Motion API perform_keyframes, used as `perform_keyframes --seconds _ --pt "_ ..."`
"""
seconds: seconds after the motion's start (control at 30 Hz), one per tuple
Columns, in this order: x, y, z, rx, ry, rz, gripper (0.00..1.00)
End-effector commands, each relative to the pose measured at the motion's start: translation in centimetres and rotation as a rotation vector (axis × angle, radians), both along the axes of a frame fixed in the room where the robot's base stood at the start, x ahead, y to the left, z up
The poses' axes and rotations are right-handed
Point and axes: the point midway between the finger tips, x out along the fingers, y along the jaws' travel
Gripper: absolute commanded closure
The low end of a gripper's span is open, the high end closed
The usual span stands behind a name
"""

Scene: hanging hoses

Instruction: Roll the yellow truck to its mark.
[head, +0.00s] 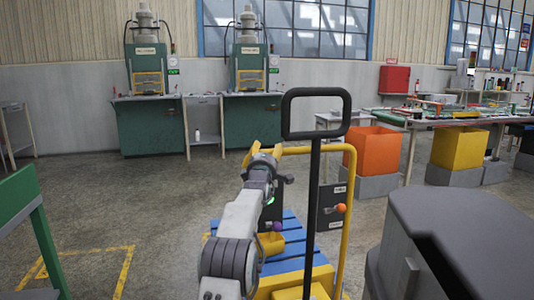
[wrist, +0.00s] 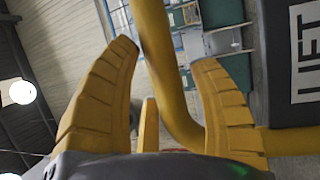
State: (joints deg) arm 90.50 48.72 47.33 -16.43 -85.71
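The yellow truck (head: 346,235) stands in front of me, with a tall yellow tube frame, a yellow base and blue slats low down. A black loop handle on a black stem (head: 315,180) rises in front of it. My gripper (head: 264,158) is at the upper left end of the yellow tube. In the wrist view, the yellow tube (wrist: 160,60) runs between the two spread fingers of my gripper (wrist: 168,58). The fingers look open, with a clear gap to the right one. A yellow floor outline (head: 124,270) shows at the lower left. My arm hides part of the truck.
A green frame (head: 40,230) stands at the left edge. A dark grey box shape (head: 460,240) fills the lower right. Orange (head: 370,155) and yellow (head: 458,150) bins and a workbench stand behind at right. Green machines (head: 150,125) line the wall. Open floor lies left of the truck.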

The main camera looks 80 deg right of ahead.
Motion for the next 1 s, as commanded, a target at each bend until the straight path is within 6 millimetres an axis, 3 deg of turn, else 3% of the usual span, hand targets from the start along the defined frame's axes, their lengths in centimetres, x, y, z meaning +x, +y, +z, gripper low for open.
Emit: perform_keyframes --seconds 0.57,1.0 --pt "0.02 0.01 0.0 0.0 0.0 0.0 0.98" --pt "0.34 -0.73 0.35 0.0 -0.001 0.004 0.98"
